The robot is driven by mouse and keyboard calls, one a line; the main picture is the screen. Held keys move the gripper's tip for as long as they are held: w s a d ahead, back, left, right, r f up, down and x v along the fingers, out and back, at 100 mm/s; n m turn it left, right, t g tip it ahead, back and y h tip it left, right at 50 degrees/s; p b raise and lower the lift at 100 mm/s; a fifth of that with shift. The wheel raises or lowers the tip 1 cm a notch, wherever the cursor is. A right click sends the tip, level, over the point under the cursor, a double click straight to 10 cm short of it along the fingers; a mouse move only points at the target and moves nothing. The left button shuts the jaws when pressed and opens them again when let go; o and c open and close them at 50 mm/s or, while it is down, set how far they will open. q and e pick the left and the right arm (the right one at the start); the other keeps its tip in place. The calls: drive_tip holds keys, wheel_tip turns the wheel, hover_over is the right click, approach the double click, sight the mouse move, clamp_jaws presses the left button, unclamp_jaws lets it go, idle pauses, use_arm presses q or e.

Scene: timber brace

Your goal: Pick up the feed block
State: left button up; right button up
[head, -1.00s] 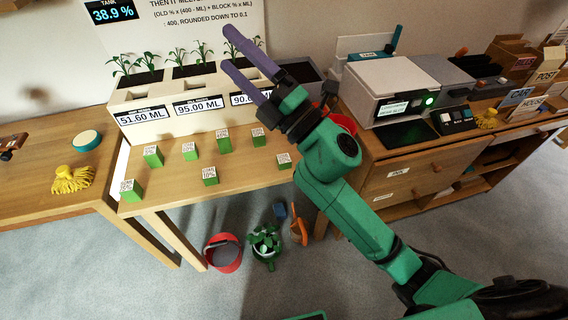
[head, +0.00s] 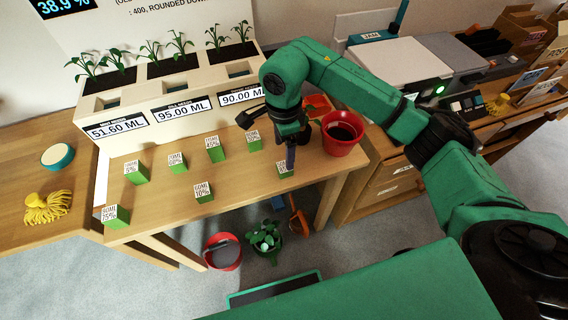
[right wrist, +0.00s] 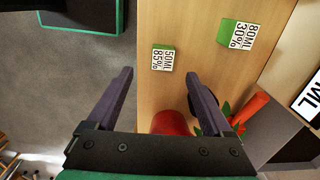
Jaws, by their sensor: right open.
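Several green feed blocks with white printed labels stand on the wooden table. One feed block (head: 284,171) near the table's front right is partly hidden behind my right gripper (head: 291,160). In the right wrist view this block (right wrist: 164,59) reads 50ML 85%. It lies ahead of the gap between my right fingertips (right wrist: 160,76), which are apart and empty. Another block (right wrist: 237,34) there reads 80ML 30%; it stands further back in the head view (head: 253,140). My left gripper is not in view.
A red pot (head: 342,134) stands close to the right of my right gripper. A white planter (head: 172,93) with seedlings and ML displays runs along the table's back. A red bucket (head: 222,252) and a green watering can (head: 264,238) are on the floor below.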

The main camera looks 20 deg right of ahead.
sight(285, 172)
drive_tip(key=f, duration=0.3)
drive_tip(key=shift+w+f, duration=0.2)
drive_tip(key=shift+w, duration=0.1)
wheel_tip(285, 172, down, 5)
drive_tip(key=shift+s+d+f+p, duration=0.1)
drive_tip(key=shift+d+p, duration=0.05)
drive_tip(key=shift+p, duration=0.65)
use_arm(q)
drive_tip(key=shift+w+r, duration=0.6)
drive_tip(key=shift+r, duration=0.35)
use_arm(e)
clamp_jaws()
